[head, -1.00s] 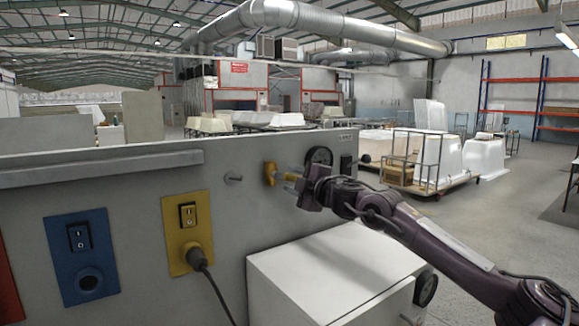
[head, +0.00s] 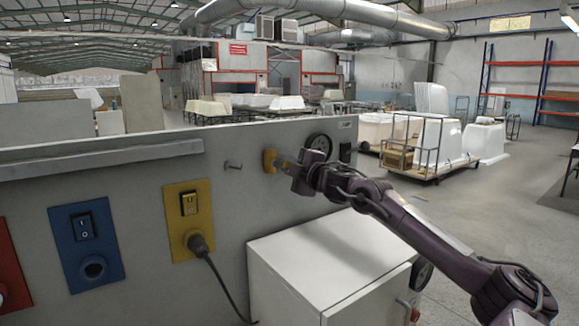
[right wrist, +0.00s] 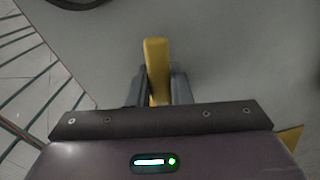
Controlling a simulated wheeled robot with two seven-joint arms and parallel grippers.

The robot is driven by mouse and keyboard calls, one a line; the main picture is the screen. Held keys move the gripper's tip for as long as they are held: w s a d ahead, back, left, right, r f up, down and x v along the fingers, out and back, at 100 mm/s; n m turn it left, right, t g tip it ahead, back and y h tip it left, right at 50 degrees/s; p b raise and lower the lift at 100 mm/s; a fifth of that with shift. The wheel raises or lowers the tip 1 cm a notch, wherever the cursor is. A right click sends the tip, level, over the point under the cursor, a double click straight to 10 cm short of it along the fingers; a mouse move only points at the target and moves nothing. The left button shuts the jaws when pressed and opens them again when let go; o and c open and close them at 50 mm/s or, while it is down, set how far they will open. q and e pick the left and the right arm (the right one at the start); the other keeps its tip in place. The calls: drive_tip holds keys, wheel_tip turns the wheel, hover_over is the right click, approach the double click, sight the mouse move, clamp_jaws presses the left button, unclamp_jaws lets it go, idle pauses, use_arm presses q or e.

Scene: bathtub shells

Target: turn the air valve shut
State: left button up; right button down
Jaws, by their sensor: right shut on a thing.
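The air valve's yellow handle (head: 269,160) sticks out from the grey panel (head: 235,205), left of a round black gauge (head: 319,146). My right gripper (head: 283,165) reaches it from the right and is shut on the handle. In the right wrist view, the yellow handle (right wrist: 157,65) stands between the two dark fingers (right wrist: 158,88) and extends past their tips. The fingers hide part of the handle's sides. My left gripper is in neither current view.
A white cabinet (head: 320,255) stands below my right arm. The panel carries a peg (head: 233,165), a yellow switch plate (head: 178,235) with a plugged black cable, and a blue switch plate (head: 72,265). A cart (head: 415,150) with white tubs stands behind.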

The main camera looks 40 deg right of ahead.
drive_tip(key=shift+d+r+n, duration=0.1)
drive_tip(key=shift+r+n, duration=0.25)
drive_tip(key=shift+n, duration=0.55)
drive_tip(key=shift+r+n, duration=0.35)
drive_tip(key=shift+n, duration=0.55)
drive_tip(key=c, duration=1.3)
unclamp_jaws()
